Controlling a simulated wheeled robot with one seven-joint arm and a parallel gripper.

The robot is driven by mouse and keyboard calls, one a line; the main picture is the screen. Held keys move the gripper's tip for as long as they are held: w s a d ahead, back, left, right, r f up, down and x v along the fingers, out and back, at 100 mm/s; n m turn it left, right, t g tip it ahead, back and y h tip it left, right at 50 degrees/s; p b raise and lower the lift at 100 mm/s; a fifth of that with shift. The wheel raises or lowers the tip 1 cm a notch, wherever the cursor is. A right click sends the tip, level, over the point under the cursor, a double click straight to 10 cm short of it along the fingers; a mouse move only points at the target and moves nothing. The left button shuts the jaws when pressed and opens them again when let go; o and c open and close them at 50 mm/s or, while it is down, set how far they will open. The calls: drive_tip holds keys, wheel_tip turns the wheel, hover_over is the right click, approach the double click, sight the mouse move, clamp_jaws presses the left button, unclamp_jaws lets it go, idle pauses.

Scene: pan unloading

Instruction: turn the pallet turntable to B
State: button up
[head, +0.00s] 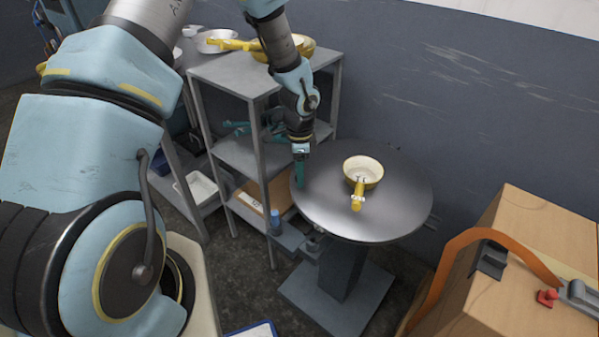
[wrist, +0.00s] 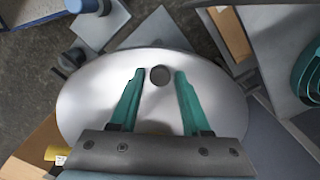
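The turntable (head: 400,212) is a round grey metal disc on a pedestal, and it fills the middle of the wrist view (wrist: 85,105). A cream pan with a yellow handle (head: 363,171) stands on it; a yellow piece shows at the lower left of the wrist view (wrist: 55,154). My gripper (head: 300,178) is over the disc's left edge. In the wrist view its teal fingers (wrist: 160,74) are apart, with a small dark round spot, hole or peg, between their tips. I cannot tell whether they touch the disc. No letter B is readable.
A grey shelf rack (head: 225,70) stands left of and behind the turntable, with pans on top. A wooden box (head: 535,240) with an orange strap is at right. A blue cylinder (head: 276,220) is near the disc's left side. The wall is close behind.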

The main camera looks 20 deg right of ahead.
clamp_jaws()
idle(1.1)
